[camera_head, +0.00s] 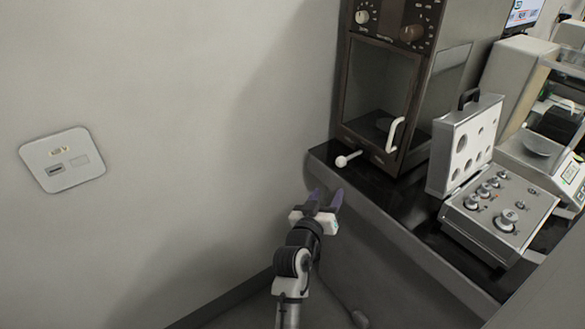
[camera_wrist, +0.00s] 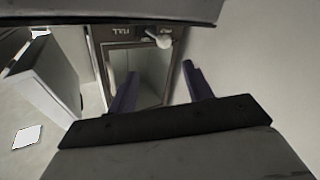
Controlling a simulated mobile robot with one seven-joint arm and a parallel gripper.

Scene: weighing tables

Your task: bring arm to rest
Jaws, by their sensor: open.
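My gripper (camera_head: 325,200) is at the end of my arm, in front of the table's left front corner in the head view. Its two dark purple fingers are apart with nothing between them. In the wrist view my gripper (camera_wrist: 160,88) also shows open, with both fingers pointing away towards a brown-framed front. The gripper touches nothing that I can see.
A black-topped table (camera_head: 425,222) stands at the right. On it are a glass-doored balance cabinet (camera_head: 378,85), a white-knobbed rod (camera_head: 347,159), an open weight case (camera_head: 503,215) and a second balance (camera_head: 540,150). A wall plate (camera_head: 62,160) is at the left.

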